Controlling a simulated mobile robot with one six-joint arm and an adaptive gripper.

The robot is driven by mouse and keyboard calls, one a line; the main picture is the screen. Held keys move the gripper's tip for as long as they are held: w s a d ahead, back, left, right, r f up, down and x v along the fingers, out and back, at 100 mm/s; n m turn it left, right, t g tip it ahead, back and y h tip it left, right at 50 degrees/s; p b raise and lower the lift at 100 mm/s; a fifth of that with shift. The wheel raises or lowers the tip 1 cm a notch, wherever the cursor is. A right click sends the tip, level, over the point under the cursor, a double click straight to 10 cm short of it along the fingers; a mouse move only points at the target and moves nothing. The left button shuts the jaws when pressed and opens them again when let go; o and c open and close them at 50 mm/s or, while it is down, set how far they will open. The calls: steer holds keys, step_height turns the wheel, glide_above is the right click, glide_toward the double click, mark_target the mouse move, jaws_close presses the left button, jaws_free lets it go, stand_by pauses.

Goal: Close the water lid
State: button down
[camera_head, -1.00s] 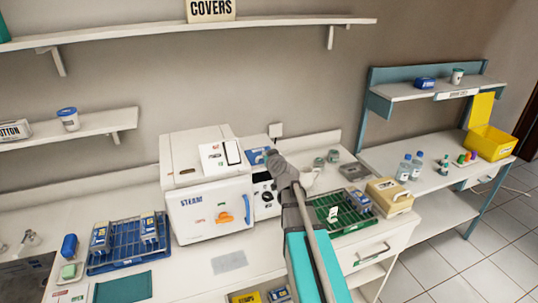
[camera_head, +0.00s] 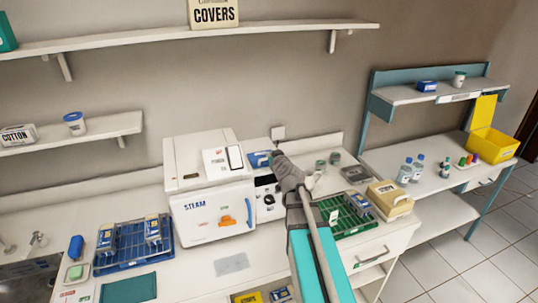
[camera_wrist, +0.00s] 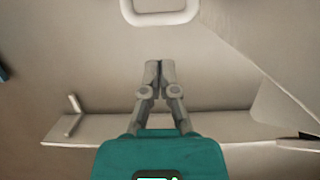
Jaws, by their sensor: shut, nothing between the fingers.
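A white box marked STEAM (camera_head: 205,212) stands on the counter, left of my arm. Its front has an orange piece and a blue handle. A white card with a dark-edged panel shows on its top. I cannot make out for sure which part is the water lid. In the wrist view my gripper (camera_wrist: 159,66) is shut and empty, its two grey fingers together. A pale rounded loop (camera_wrist: 160,10) lies beyond the fingertips at the top edge, apart from them.
A blue rack (camera_head: 133,246) stands left of the box. A green rack (camera_head: 343,217) and a beige case (camera_head: 390,200) are right of my arm. Wall shelves (camera_head: 180,36) hang above. A yellow bin (camera_head: 493,145) sits on the right-hand bench.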

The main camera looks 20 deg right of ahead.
steer(key=s+f+b, duration=0.4)
steer(key=s, duration=0.3)
steer(key=shift+a+f, duration=0.2)
steer(key=shift+f, duration=0.05)
steer(key=shift+s, duration=0.1)
stand_by(0.4)
